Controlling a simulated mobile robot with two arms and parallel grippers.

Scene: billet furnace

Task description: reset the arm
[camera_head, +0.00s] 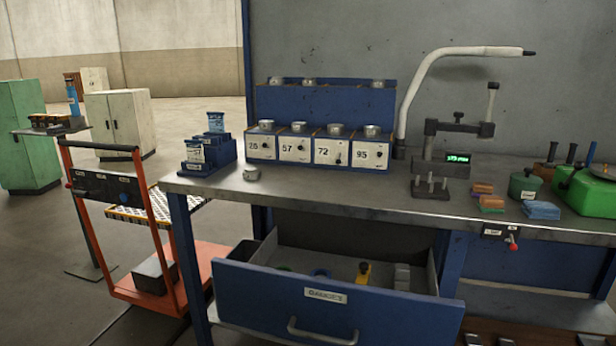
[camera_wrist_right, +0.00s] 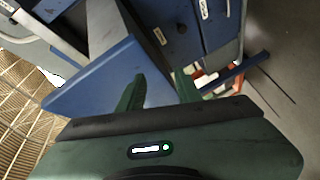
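My right gripper (camera_wrist_right: 161,76) shows in the right wrist view. Its two dark green fingers are spread apart with nothing between them. Beyond the fingers is the blue front of a drawer (camera_wrist_right: 92,82), with blue panels behind it. I cannot tell how far the fingers are from the drawer. Neither arm nor gripper shows in the head view, and my left gripper is in no view.
The workbench (camera_head: 345,200) has its labelled blue drawer (camera_head: 330,309) pulled open, with several items inside. Numbered boxes (camera_head: 295,148), a bent pipe (camera_head: 420,85) and a green case (camera_head: 590,192) stand on top. An orange cart (camera_head: 125,250) stands at left.

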